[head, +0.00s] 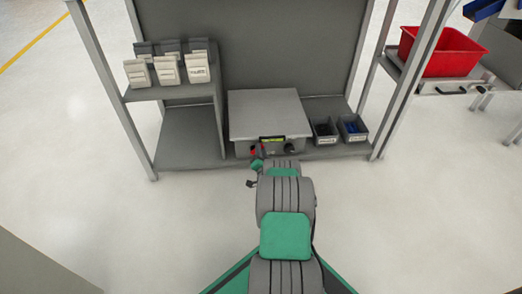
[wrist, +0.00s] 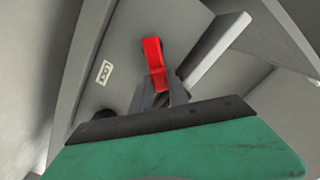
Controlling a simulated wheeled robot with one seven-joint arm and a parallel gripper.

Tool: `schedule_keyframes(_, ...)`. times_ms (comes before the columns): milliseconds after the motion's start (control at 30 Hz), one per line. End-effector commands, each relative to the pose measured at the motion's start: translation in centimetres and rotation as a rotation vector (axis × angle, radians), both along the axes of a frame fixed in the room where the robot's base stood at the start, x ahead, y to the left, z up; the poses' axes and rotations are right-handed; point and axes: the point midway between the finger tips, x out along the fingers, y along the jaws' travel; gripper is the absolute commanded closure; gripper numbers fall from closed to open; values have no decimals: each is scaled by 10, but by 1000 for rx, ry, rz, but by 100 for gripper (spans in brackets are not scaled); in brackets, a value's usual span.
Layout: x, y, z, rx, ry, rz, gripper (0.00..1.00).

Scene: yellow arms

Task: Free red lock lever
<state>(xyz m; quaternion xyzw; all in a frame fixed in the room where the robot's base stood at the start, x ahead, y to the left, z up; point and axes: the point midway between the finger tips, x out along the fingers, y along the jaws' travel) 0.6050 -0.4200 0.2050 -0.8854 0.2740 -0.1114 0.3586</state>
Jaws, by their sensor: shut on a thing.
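The red lock lever (wrist: 153,62) stands out from the grey front of the box in the wrist view. My gripper (wrist: 158,92) is shut on the lower part of the lever, with the red upper end showing beyond the fingers. In the head view a small bit of the red lever (head: 252,150) shows at the lower left of the grey box (head: 268,112). My gripper is at that spot too, mostly hidden behind my own arm links.
A white label (wrist: 104,73) is beside the lever. A dark knob (head: 289,146) is on the box front to the right. Dark bins (head: 352,129) stand right of the box. Pale and dark holders (head: 166,70) sit on the left shelf. A red crate (head: 443,52) stands far right.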

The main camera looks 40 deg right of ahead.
Motion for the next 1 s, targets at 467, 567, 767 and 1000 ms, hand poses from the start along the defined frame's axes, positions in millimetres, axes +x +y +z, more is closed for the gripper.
schedule_keyframes(467,-1,-1,-1,2,1,-1,58)
schedule_keyframes(567,-1,-1,0,2,1,-1,58)
schedule_keyframes(767,-18,11,2,6,2,-1,58)
schedule_keyframes(1000,-56,38,2,5,2,-1,58)
